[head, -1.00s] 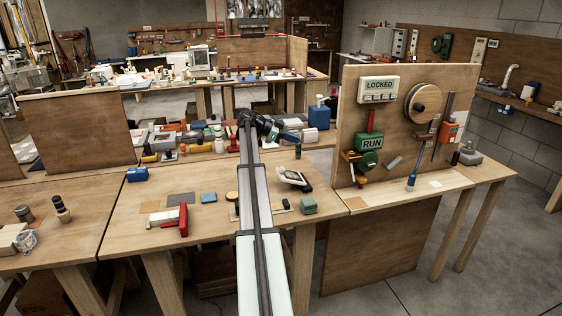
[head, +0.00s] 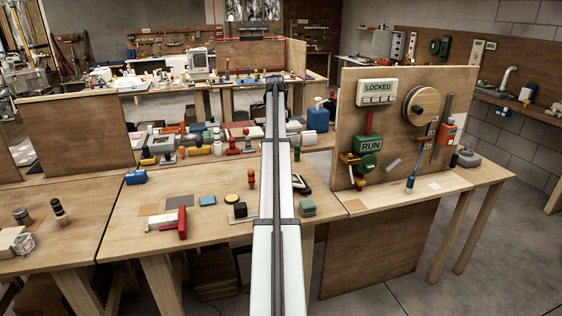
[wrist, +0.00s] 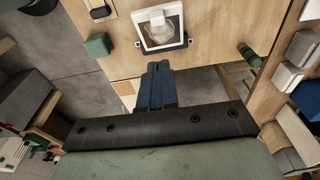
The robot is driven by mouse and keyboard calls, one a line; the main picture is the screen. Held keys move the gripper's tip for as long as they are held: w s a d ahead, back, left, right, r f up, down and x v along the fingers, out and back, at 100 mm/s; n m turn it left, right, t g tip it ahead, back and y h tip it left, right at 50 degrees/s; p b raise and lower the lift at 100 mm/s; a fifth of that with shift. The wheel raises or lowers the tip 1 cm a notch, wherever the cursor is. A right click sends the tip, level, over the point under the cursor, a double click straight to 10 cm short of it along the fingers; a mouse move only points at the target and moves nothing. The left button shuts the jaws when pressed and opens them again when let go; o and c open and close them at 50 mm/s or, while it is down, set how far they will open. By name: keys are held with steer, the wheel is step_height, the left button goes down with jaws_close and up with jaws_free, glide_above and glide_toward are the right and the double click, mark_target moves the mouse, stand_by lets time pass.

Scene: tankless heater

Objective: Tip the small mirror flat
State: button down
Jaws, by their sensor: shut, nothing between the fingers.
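The small mirror (wrist: 163,27) shows at the top of the wrist view as a pale-framed pane with a blurred whitish reflection, on a dark base. It looks propped at a tilt, but its exact angle is hard to tell. The gripper is hidden in the head view.
A green block (head: 307,208) lies right of my arm, and a dark block (head: 240,210) lies left of it. An upright orange-topped piece (head: 251,178) stands near a yellow disc (head: 232,198). The upright panel (head: 348,120) rises to the right. Crowded items fill the table's back.

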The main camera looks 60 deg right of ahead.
step_height(320, 180, down, 12)
steer(key=shift+s+d+f, duration=0.1)
steer(key=shift+s+f, duration=0.05)
steer(key=shift+f, duration=0.05)
steer(key=shift+w+f, duration=0.2)
steer(key=shift+f, duration=0.4)
steer(key=shift+a, duration=0.2)
steer(key=w+a+f, duration=0.1)
steer(key=f+g+h, duration=0.1)
steer(key=f, duration=0.1)
steer(key=w+a+f+g+h, duration=0.1)
steer(key=shift+w+a+f, duration=0.3)
steer(key=shift+w+f, duration=0.05)
steer(key=shift+r, duration=0.15)
